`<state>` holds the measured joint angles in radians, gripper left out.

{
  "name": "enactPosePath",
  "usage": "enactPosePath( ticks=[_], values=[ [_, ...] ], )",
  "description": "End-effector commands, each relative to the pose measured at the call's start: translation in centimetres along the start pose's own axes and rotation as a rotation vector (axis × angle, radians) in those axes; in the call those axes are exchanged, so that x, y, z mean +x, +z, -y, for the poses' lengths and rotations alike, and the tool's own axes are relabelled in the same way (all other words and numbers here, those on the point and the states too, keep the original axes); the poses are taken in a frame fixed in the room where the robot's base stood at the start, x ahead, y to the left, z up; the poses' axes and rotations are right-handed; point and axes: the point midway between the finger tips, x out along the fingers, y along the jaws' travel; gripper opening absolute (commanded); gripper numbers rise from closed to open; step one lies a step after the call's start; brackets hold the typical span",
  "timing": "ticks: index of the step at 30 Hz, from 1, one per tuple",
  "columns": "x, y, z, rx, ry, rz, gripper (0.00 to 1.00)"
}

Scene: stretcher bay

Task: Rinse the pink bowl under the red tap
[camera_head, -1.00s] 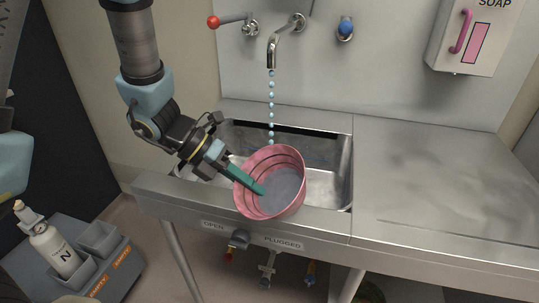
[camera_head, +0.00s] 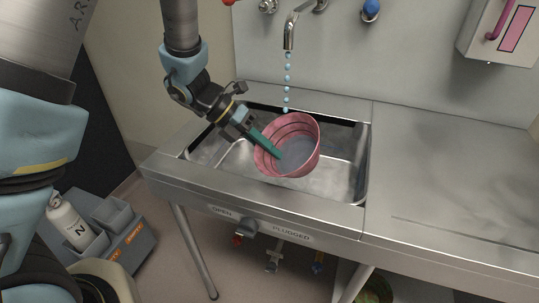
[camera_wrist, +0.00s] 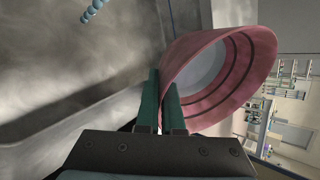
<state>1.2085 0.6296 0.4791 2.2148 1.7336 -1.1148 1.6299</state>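The pink bowl (camera_head: 305,131) is tilted, its mouth facing the head camera, over the steel sink basin (camera_head: 345,172). My gripper (camera_head: 270,146) is shut on the bowl's left rim; in the wrist view the green fingers pinch the wall of the bowl (camera_wrist: 240,75). Blue water drops (camera_head: 287,85) fall from the spout (camera_head: 289,32) and end at the bowl's far rim; whether they land inside cannot be told. The red tap knob (camera_head: 229,2) is cut by the top edge. Drops also show in the wrist view (camera_wrist: 91,10).
A blue tap knob (camera_head: 371,9) is on the wall to the right. A soap dispenser (camera_head: 505,35) hangs further right. The steel drainboard (camera_head: 450,165) is bare. A drain lever (camera_head: 247,228) sits below the front edge. A grey caddy with a white bottle (camera_head: 67,220) stands lower left.

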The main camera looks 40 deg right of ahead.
Motion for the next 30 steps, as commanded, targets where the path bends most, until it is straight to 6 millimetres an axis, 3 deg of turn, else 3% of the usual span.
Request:
enactPosePath(
  ticks=[21,30],
  values=[
    [0.6,5.4,-4.1,0.0,0.0,0.001,0.0],
    [0.7,6.5,-4.9,0.001,0.001,0.0,0.0]
  ],
)
